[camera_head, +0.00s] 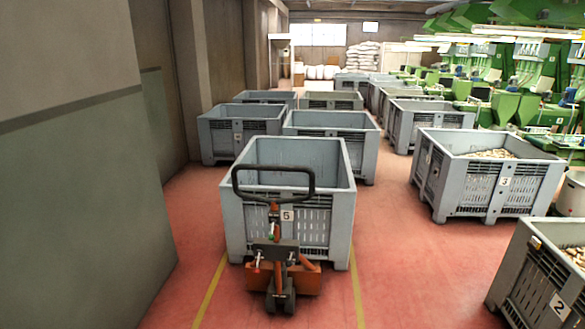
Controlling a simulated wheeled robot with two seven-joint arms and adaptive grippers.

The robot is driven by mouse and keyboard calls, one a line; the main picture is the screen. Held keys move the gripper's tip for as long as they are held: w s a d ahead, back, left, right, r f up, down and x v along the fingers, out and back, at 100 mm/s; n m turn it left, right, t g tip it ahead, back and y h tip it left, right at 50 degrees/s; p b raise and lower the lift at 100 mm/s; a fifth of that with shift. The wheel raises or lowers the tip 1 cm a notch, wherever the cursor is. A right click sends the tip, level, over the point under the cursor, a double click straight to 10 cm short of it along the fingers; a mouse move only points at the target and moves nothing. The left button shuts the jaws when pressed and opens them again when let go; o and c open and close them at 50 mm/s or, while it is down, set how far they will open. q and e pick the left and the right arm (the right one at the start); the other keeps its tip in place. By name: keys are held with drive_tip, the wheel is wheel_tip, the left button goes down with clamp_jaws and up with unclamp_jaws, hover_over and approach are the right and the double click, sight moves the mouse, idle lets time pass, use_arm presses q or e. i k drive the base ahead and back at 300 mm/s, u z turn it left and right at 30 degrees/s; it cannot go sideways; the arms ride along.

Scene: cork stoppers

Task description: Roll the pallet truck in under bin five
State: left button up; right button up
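Bin five (334,226) is a large grey plastic bin with slatted sides and a "5" label on its front. It stands on the red floor in the middle of the view, and its inside looks empty. The orange pallet truck (305,279) is right at the bin's near side, its black loop handle upright in front of the bin. Its body is low at the bin's front base. Its forks are hidden, so I cannot tell how far they reach under the bin. Neither of my grippers is in view.
Yellow floor lines (211,290) run on both sides of the truck. A grey-green wall (95,215) stands at left. Bin three (470,190), holding corks, and bin two (535,285) stand at right. More grey bins stand behind. Red floor (400,260) is clear between bins five and three.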

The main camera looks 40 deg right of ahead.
sight(280, 287)
drive_tip(key=z, duration=0.55)
drive_tip(key=i, duration=0.8)
drive_tip(key=z, duration=0.5)
drive_tip(key=i, duration=0.95)
drive_tip(key=u, duration=0.3)
